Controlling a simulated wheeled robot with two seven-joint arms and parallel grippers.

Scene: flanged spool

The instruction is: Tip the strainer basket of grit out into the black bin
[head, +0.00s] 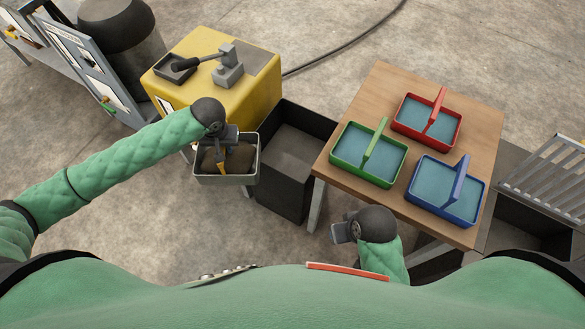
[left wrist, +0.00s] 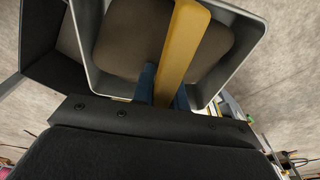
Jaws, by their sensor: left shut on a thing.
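The strainer basket (head: 227,177) is a grey, open-topped box with brown grit (head: 239,159) inside and a yellow handle bar (head: 221,168). My left gripper (head: 220,160) is shut on the handle and holds the basket beside the left wall of the black bin (head: 283,190). In the left wrist view the yellow handle (left wrist: 184,50) passes between the blue fingers, with the grit (left wrist: 125,45) beneath it. The black bin is open at the top; its visible inside looks empty. My right gripper (head: 342,232) is in front of the wooden table, with no object visible at it; its jaws are unclear.
A yellow cabinet (head: 255,100) with a grey device (head: 229,68) stands behind the basket. A wooden table (head: 380,85) right of the bin carries red (head: 400,128), green (head: 342,172) and blue (head: 425,200) baskets. A dark box with a slatted rack (head: 550,175) stands at the far right.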

